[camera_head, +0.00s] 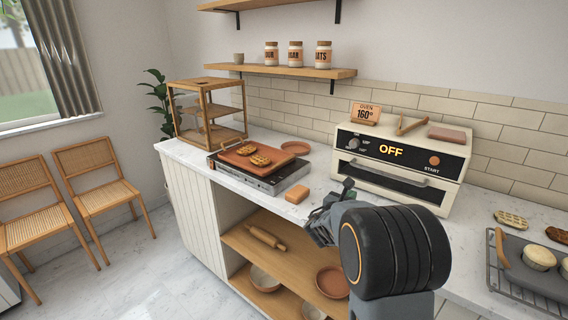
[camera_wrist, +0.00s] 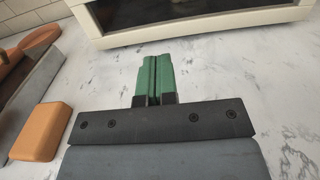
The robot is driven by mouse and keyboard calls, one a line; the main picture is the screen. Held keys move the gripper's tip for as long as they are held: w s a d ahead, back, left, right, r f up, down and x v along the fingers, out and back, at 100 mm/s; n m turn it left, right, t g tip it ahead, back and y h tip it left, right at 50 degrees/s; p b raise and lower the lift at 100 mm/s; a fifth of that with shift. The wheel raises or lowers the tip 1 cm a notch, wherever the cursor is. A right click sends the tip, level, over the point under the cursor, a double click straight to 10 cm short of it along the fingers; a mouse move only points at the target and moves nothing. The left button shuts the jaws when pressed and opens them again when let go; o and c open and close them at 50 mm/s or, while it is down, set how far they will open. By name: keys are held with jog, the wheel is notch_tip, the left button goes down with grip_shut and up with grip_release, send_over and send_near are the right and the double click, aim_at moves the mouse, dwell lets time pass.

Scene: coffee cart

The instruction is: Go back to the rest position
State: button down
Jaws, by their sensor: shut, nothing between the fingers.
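My gripper (camera_head: 334,196) is over the white marble counter, in front of the oven, in the head view. In the wrist view its green fingertips (camera_wrist: 153,76) are pressed together with nothing between them. The cream oven (camera_head: 398,163) has a dark front and a lit "OFF" display. Its lower front (camera_wrist: 200,22) shows at the top of the wrist view, beyond my fingertips. My arm hides part of the counter's front edge in the head view.
An orange block (camera_head: 297,194) lies on the counter left of my gripper. A hot plate (camera_head: 262,176) with a board of waffles (camera_head: 262,155) stands further left. A wire rack (camera_head: 525,292) with a tray of baked goods is at right. A wooden display case (camera_head: 208,112) stands at the far left end.

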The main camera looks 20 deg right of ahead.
jog(key=s+a+r+m+g+y+p, duration=0.1)
jog(key=s+r+m+g+p, duration=0.4)
jog(key=s+m, duration=0.5)
jog(key=s+a+m+g+y+p, duration=0.1)
jog(key=s+a+m+y+p, duration=0.1)
jog(key=s+a+m+y, duration=0.5)
jog(key=s+a+m+g+y+p, duration=0.1)
jog(key=s+a+m+y+p, duration=0.2)
jog(key=a, duration=1)
jog(key=s+m+y, duration=0.3)
jog(key=s+m, duration=0.1)
jog(key=m, duration=0.1)
jog(key=shift+a+r+y, duration=0.15)
jog(key=shift+a+y, duration=0.1)
jog(key=shift+y, duration=0.15)
jog(key=shift+a, duration=0.1)
